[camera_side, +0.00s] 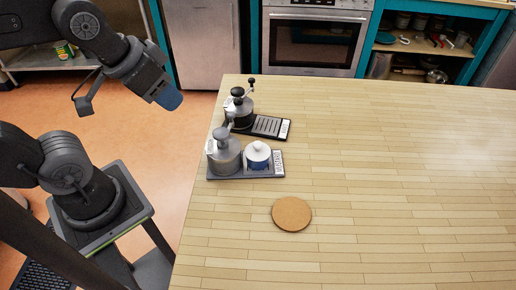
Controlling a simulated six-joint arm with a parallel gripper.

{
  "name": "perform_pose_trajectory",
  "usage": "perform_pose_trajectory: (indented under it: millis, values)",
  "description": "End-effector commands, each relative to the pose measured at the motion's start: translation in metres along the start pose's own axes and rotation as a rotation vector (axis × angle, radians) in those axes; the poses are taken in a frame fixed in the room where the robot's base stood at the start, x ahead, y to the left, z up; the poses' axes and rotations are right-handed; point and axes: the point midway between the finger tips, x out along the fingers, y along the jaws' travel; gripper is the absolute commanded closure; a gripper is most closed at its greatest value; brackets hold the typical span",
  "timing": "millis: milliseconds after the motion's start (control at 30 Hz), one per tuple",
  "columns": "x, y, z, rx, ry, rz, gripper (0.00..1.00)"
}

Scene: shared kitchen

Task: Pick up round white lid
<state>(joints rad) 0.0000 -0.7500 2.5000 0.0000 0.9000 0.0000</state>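A round white lid (258,149) with a small knob sits on top of a small blue-and-white jar (258,164). The jar stands on the right part of a dark grey tray (219,177) near the table's left side. My gripper (168,97) is at the upper left, off the table's left edge and apart from the lid. Its end looks blue, and I cannot make out separate fingers or a gap between them. I see nothing hanging from it.
A grey grinder (223,155) stands left of the jar on the same tray. Behind are a dark grinder (239,108) and a slatted black tray (270,127). A round cork mat (291,214) lies in front. The table's right side (420,190) is clear.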

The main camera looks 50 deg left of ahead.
Motion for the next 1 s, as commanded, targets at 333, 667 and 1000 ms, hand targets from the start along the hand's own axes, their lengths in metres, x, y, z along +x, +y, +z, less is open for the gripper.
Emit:
perform_pose_trajectory:
  millis: [333, 667, 1000]
  values:
    - [0.000, 0.002, -0.005, 0.050, -0.016, 0.005, 0.67]
    - [0.019, 0.038, -0.073, 0.806, -0.239, 0.137, 0.67]
    - [0.063, 0.084, -0.115, 1.467, -0.378, 0.358, 0.67]
